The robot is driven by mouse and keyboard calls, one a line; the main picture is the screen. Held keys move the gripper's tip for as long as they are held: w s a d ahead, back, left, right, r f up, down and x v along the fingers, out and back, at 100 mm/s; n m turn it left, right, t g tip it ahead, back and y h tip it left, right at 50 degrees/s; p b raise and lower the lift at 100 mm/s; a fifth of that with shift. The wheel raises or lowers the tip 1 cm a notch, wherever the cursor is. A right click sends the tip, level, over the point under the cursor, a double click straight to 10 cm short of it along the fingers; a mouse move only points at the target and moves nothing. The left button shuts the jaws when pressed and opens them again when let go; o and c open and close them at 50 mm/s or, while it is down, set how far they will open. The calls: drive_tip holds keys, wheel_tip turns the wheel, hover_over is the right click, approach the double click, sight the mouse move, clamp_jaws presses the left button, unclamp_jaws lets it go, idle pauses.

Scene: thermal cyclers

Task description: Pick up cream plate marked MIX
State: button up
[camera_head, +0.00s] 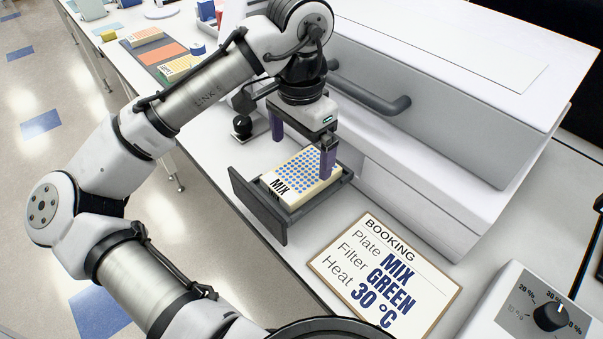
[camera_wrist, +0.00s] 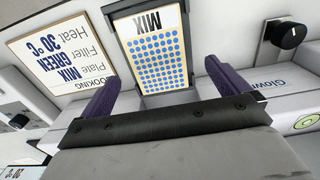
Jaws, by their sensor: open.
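The cream plate marked MIX (camera_head: 301,174), with rows of blue wells, lies in an open dark grey drawer (camera_head: 268,214) at the front of a white machine. In the wrist view the plate (camera_wrist: 148,55) shows between the finger lines, its MIX end far from me. My gripper (camera_head: 302,146) is open above the drawer, its purple fingers spread; one finger overlaps the plate's right side in the head view. In the wrist view the gripper fingers (camera_wrist: 168,93) stand to either side of the plate, apart from it. Contact cannot be told from the head view.
The white machine (camera_head: 440,75) with a grey handle (camera_head: 372,92) stands close behind my gripper. A booking card (camera_head: 385,268) reading MIX, GREEN, 30 °C lies right of the drawer. A dial box (camera_head: 535,318) is at lower right. Other plates (camera_head: 180,67) lie farther back left.

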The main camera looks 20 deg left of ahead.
sight(301, 172)
drive_tip(key=f, duration=0.2)
drive_tip(key=f+p, duration=0.1)
drive_tip(key=f, duration=0.2)
drive_tip(key=shift+s+d, duration=0.15)
drive_tip(key=shift+s, duration=0.05)
drive_tip(key=shift+r, duration=0.1)
drive_tip(key=c, duration=1.1)
drive_tip(key=shift+o, duration=0.2)
